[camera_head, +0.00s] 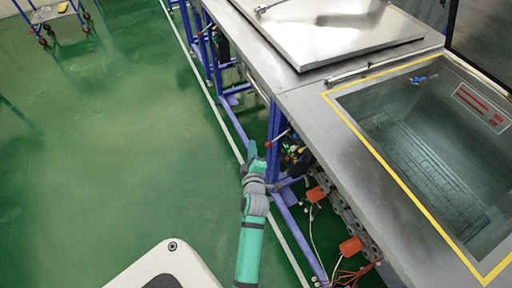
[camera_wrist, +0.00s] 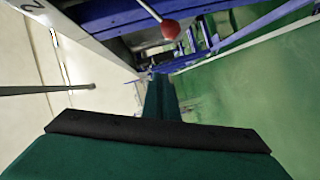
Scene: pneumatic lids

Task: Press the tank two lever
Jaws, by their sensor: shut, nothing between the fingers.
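A lever with a red ball knob (camera_head: 268,144) sticks out from the side of the tank bench, below its edge. In the wrist view the red knob (camera_wrist: 170,29) hangs on a thin rod at the top, near a panel marked "2" (camera_wrist: 31,4). My gripper (camera_head: 253,150) is shut and empty, just left of the knob in the head view. My gripper's green fingers (camera_wrist: 160,98) point away from the wrist camera, with the knob above them in the picture. They look apart from the knob, though the exact gap is unclear.
A metal lid (camera_head: 335,35) lies shut on the farther tank. The nearer tank (camera_head: 430,150) is open, edged in yellow. Blue frame legs (camera_head: 275,140), orange-red boxes (camera_head: 350,246) and hoses lie beside my arm. Green floor (camera_head: 120,150) is clear to the left.

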